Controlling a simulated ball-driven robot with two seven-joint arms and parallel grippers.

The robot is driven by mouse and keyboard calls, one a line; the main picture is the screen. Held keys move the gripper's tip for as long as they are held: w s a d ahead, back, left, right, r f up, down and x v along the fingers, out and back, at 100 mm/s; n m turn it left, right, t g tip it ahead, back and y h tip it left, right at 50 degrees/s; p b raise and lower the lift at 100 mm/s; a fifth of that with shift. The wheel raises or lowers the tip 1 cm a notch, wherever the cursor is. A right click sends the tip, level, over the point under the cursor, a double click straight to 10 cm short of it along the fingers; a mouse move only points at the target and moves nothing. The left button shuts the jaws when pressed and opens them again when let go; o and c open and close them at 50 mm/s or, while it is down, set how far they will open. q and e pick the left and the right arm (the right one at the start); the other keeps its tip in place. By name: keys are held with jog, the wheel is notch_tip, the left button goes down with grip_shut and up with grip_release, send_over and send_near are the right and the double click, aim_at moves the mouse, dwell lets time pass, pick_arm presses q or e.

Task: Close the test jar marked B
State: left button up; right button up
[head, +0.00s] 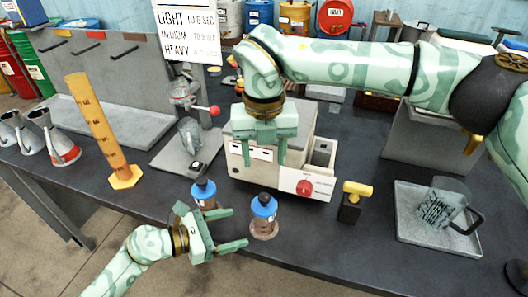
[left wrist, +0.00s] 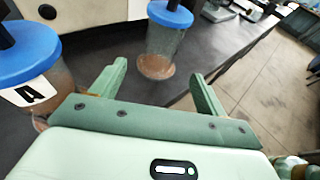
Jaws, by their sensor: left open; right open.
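Two clear jars with blue lids and dark knobs stand near the table's front edge. The left jar (head: 205,202) is marked A in the left wrist view (left wrist: 35,95). The right jar (head: 264,229), also in the left wrist view (left wrist: 160,66), shows no readable label; both hold a little brown liquid. My left gripper (head: 240,228) is open and empty, its fingers pointing at the right jar, which shows between the fingertips in the left wrist view. I cannot tell whether either finger touches it. My right gripper (head: 263,158) is open, pointing down in front of the beige machine.
The beige machine (head: 308,160) with a red knob stands behind the jars. A yellow-handled black block (head: 350,206) is to their right, then a tray (head: 408,235) with a glass jug (head: 440,203). A yellow gauge (head: 103,130) and metal cans (head: 52,138) stand left.

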pick_arm(q)
jog(key=v, duration=0.6)
jog(key=shift+a, duration=0.2)
